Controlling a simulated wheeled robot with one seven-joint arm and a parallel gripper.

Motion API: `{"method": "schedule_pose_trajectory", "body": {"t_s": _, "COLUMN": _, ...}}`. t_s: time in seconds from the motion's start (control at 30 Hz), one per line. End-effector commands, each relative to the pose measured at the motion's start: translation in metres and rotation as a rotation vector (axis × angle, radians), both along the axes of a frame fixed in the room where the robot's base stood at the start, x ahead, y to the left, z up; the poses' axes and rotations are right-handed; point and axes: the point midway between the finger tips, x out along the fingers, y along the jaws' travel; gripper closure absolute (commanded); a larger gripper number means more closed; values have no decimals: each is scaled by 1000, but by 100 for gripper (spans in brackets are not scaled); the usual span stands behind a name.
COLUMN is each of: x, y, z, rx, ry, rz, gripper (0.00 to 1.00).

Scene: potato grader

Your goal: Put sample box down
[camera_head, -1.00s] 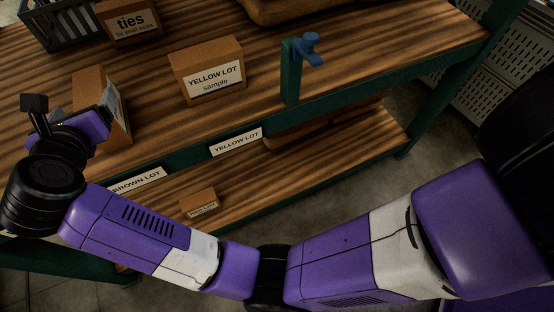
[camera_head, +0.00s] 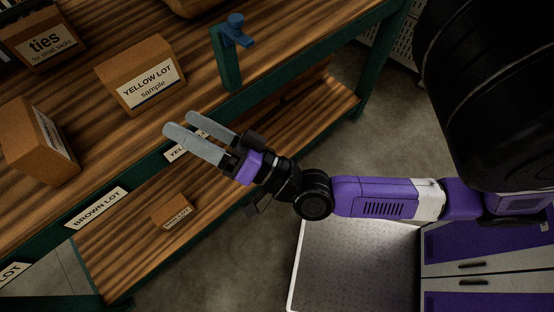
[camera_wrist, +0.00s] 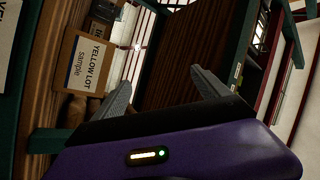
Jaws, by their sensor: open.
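My gripper (camera_head: 182,124) is open and empty, off the front edge of the bench. Its spread fingers also show in the wrist view (camera_wrist: 160,82) with nothing between them. A brown cardboard box (camera_head: 38,146) stands on the wooden bench top (camera_head: 95,125) at the left, behind the BROWN LOT label; its own label is too oblique to read. A YELLOW LOT sample box (camera_head: 143,75) stands farther right on the bench. It also shows at the left in the wrist view (camera_wrist: 87,66). My gripper is apart from both boxes.
A ties box (camera_head: 42,35) stands at the back. A blue-topped green post (camera_head: 228,62) rises at the bench edge, near my gripper. BROWN LOT (camera_head: 97,208) and YELLOW LOT (camera_head: 186,148) labels are on the front rail. A small box (camera_head: 172,212) sits on the lower shelf.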

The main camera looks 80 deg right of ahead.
Motion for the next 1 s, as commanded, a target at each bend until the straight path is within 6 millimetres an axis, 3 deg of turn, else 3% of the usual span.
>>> {"method": "schedule_pose_trajectory", "body": {"t_s": 0.03, "x": -19, "y": 6, "z": -11, "rx": -91, "ry": 75, "rz": 1, "gripper": 15}}
{"method": "schedule_pose_trajectory", "body": {"t_s": 0.3, "x": -106, "y": 43, "z": -62, "rx": -559, "ry": 460, "rz": 47, "gripper": 15}}
{"method": "schedule_pose_trajectory", "body": {"t_s": 0.5, "x": -150, "y": 56, "z": -82, "rx": -760, "ry": 646, "rz": 86, "gripper": 15}}
{"method": "schedule_pose_trajectory", "body": {"t_s": 0.67, "x": -161, "y": 59, "z": -86, "rx": -813, "ry": 695, "rz": 100, "gripper": 15}}
{"method": "schedule_pose_trajectory", "body": {"t_s": 1.0, "x": -161, "y": 59, "z": -86, "rx": -814, "ry": 695, "rz": 100, "gripper": 15}}
